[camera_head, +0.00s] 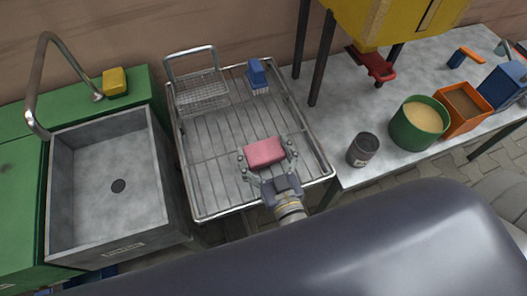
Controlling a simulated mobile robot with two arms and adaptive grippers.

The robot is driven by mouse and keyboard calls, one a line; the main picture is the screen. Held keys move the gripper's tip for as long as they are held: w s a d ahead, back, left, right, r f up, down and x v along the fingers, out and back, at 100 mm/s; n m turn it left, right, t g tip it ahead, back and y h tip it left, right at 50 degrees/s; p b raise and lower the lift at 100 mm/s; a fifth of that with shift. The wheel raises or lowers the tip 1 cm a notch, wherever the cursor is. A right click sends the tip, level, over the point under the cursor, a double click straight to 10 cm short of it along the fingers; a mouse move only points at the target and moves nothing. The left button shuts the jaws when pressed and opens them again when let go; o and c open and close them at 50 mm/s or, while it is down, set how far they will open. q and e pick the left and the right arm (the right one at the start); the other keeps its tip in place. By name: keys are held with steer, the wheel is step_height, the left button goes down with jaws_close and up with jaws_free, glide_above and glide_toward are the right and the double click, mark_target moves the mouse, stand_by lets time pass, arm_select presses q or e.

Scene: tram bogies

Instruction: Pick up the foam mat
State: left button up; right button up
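I cannot tell any thing here surely as a foam mat. A pink, soft-looking block (264,153) is over the wire rack (203,214), between the two fingers of my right gripper (266,158). The fingers stand wide apart, one at each side of the block. I cannot tell whether they press on it, or whether the block rests on the rack or is held just above it. My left gripper is not in view.
The rack also bears a wire basket (200,92) and a blue brush (257,76). A grey sink (105,165) with a curved tap is at left, a yellow block (115,81) behind it. At right, a table (335,95) bears a dark cup (363,149), green tub (419,127) and orange box (464,109).

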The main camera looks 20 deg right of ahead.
mark_target(264, 151)
stand_by(0.3)
step_height(264, 151, up, 4)
steer(key=shift+f+p, duration=0.1)
steer(key=shift+p, duration=0.4)
steer(key=s+a+r+b, duration=0.1)
steer(key=s+a, duration=0.2)
steer(key=s, duration=1.3)
steer(key=w+d+r+p, duration=0.2)
steer(key=w+d+r, duration=0.75)
steer(key=w, duration=0.35)
steer(key=s+a+f+b, duration=0.2)
steer(key=s+a+f, duration=0.7)
steer(key=s, duration=0.4)
steer(key=shift+f, duration=0.15)
steer(key=shift+w+a, duration=0.1)
